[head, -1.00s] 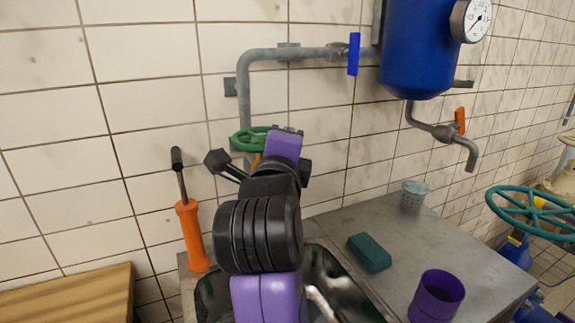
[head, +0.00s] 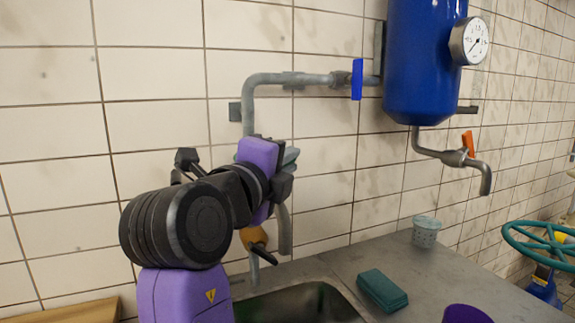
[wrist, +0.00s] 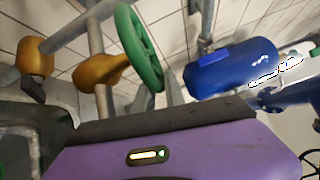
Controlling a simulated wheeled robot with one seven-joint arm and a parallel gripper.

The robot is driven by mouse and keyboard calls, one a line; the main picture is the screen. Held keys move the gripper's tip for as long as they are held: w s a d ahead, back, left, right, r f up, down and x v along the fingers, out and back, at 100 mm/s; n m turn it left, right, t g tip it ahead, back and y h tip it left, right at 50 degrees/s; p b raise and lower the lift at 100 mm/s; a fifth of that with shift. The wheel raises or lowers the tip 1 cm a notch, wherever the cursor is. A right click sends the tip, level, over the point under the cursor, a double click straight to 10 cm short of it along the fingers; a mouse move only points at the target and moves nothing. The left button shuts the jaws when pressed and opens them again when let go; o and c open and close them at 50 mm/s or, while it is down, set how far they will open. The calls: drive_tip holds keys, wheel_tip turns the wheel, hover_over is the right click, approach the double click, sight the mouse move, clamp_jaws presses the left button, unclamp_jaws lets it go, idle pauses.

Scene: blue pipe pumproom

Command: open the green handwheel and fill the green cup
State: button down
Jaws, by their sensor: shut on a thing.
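The green handwheel (wrist: 140,45) shows in the wrist view on an orange-yellow valve body, just above the edge of my gripper. In the head view my gripper (head: 272,170) is in front of the tap and hides most or all of the wheel; a small grey-green piece (head: 291,155) shows at its right side. My gripper is shut, apparently on the wheel's rim, but the fingers' contact is hidden. A pale grey-green cup (head: 426,231) stands upright at the back of the metal counter; I cannot tell whether it is the green cup.
The sink (head: 300,304) lies below the tap spout (head: 285,232). A teal sponge (head: 382,290) and a purple cup (head: 467,314) are on the counter (head: 350,262). A blue tank (head: 420,70) hangs at upper right, with an orange-handled outlet (head: 467,144). A large teal wheel (head: 545,245) stands far right.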

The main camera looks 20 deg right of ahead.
drive_tip(key=shift+a+r, duration=0.1)
drive_tip(key=shift+r, duration=0.1)
drive_tip(key=c, duration=1.5)
unclamp_jaws()
drive_tip(key=shift+o, duration=0.3)
drive_tip(key=shift+f, duration=0.1)
drive_tip(key=v, duration=0.7)
drive_tip(key=shift+s+a+b, duration=0.25)
drive_tip(key=shift+a+b, duration=0.05)
drive_tip(key=shift+b, duration=0.1)
